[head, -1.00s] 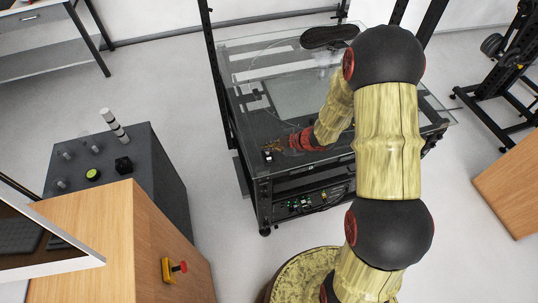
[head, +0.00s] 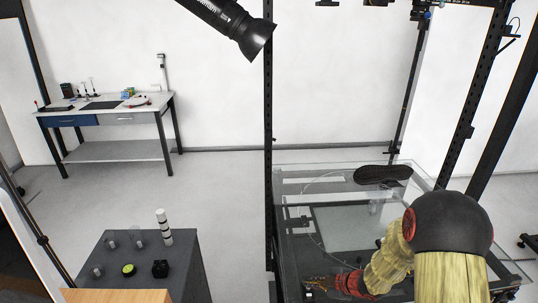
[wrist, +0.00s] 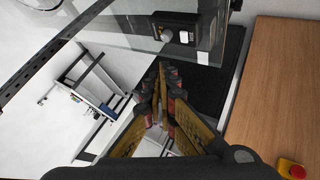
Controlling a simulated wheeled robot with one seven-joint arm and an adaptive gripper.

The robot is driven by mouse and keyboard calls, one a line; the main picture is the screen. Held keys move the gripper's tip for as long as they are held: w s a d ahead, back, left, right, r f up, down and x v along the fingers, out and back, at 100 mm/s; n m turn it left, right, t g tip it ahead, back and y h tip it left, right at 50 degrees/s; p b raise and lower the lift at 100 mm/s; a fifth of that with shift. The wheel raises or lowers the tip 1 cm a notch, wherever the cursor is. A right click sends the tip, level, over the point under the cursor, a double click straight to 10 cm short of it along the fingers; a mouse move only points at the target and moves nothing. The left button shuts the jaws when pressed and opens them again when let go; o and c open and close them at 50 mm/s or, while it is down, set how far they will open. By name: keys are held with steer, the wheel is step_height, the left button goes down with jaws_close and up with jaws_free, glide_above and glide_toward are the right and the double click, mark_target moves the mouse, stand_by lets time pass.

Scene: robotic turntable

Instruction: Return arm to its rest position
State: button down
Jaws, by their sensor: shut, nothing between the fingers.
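My gripper (head: 316,284) shows in the head view at the lower front left of the glass-topped turntable table (head: 350,256), at the end of my bent arm. In the wrist view my gripper (wrist: 160,72) has its yellow-brown fingers together at the tips, with nothing between them. A dark shoe sole (head: 384,174) lies at the back of the glass top, apart from my gripper. My arm's lower part is cut off by the bottom edge of the head view.
A dark control cabinet (head: 125,262) with knobs and a stacked light stands at lower left. Black frame posts (head: 269,130) rise around the glass table. A workbench (head: 115,107) stands by the far wall. A red button (wrist: 291,169) shows in the wrist view. Floor between is clear.

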steer(key=d+f+m+h, duration=0.1)
steer(key=s+d+f, duration=0.1)
steer(key=d, duration=0.1)
steer(key=d+f+m+h, duration=0.1)
steer(key=d, duration=0.1)
steer(key=shift+s+d+f+m+g+h, duration=0.1)
steer(key=shift+s+m+g+h, duration=0.2)
steer(key=shift+g, duration=0.1)
steer(key=d, duration=0.1)
steer(key=s+d+m+h, duration=0.1)
steer(key=d+m, duration=0.1)
steer(key=shift+s+d+f+g+h, duration=0.25)
steer(key=shift+s+d+g+h, duration=0.1)
steer(key=shift+d+g+h, duration=0.05)
steer(key=s+d+r+m+g+h+b, duration=0.25)
steer(key=s+d+r+m+h, duration=0.2)
steer(key=s+r+m, duration=0.65)
steer(key=s+a+r+m+t+y+b, duration=0.1)
steer(key=s+a+r+t+y+b, duration=0.2)
steer(key=s+a+r, duration=1)
steer(key=b+v, duration=0.2)
steer(key=v, duration=0.2)
steer(key=shift+a+r, duration=0.35)
steer(key=shift+r, duration=0.05)
